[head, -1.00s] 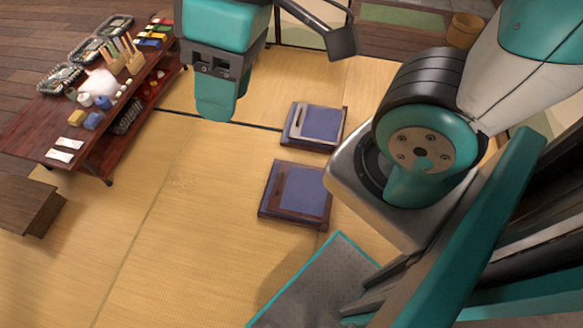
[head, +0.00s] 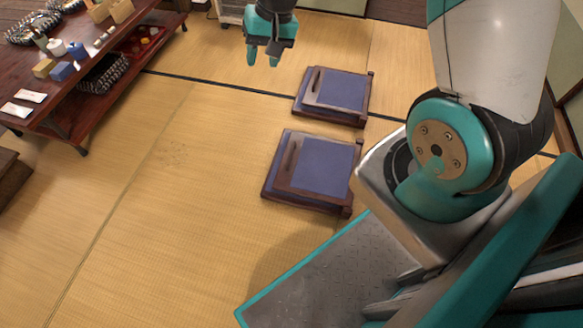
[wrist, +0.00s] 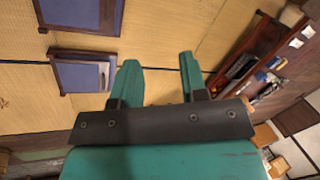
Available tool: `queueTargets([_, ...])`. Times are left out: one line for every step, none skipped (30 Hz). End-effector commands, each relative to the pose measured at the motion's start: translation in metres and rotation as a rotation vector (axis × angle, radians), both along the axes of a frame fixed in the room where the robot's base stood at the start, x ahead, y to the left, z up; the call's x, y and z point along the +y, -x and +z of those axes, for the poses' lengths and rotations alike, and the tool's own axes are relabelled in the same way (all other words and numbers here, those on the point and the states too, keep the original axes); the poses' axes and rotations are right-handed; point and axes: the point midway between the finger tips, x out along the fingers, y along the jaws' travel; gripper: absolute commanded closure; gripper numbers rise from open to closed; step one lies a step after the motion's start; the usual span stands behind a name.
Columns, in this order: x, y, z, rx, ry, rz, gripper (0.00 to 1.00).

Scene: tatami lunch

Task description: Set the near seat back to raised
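The near seat (head: 325,160) is a dark wood floor seat with a blue cushioned panel. Its back lies folded flat, with a slot (head: 290,157) along its left side. The far seat (head: 342,90) looks alike and lies flat behind it. My gripper (head: 263,60) is above the mat, left of and beyond the far seat, apart from both seats. In the wrist view my gripper (wrist: 155,65) shows two spread fingers with nothing between them. There the far seat (wrist: 85,76) lies left of the fingers, and the near seat (wrist: 82,12) is cut off at the top edge.
A low dark red table (head: 70,95) with dishes, boxes and bottles stands at the left. A wooden piece (head: 10,172) sits at the left edge. The tatami (head: 150,220) left of the seats is clear. My base is close to the near seat's front right.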

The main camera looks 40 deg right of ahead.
Motion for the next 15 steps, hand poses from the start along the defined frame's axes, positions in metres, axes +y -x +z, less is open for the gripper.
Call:
queueTargets([-0.016, -0.007, -0.064, 0.019, 0.004, -0.063, 0.60])
queueTargets([-0.026, -0.011, -0.087, 0.024, 0.007, -0.102, 0.60])
queueTargets([-0.037, -0.016, -0.119, 0.032, 0.011, -0.152, 0.60])
queueTargets([-0.047, -0.018, -0.142, 0.039, 0.014, -0.188, 0.60])
queueTargets([-0.056, -0.021, -0.164, 0.045, 0.018, -0.225, 0.60])
queueTargets([-0.067, -0.023, -0.193, 0.053, 0.022, -0.269, 0.60])
queueTargets([-0.075, -0.024, -0.213, 0.056, 0.025, -0.302, 0.60])
queueTargets([-0.083, -0.024, -0.232, 0.062, 0.027, -0.332, 0.60])
queueTargets([-0.092, -0.025, -0.255, 0.066, 0.032, -0.371, 0.60])
queueTargets([-0.099, -0.024, -0.271, 0.071, 0.035, -0.396, 0.60])
queueTargets([-0.104, -0.024, -0.285, 0.074, 0.037, -0.418, 0.60])
queueTargets([-0.111, -0.024, -0.301, 0.077, 0.039, -0.445, 0.60])
queueTargets([-0.115, -0.023, -0.312, 0.080, 0.042, -0.463, 0.60])
queueTargets([-0.119, -0.022, -0.321, 0.082, 0.043, -0.478, 0.60])
queueTargets([-0.123, -0.022, -0.330, 0.083, 0.046, -0.495, 0.60])
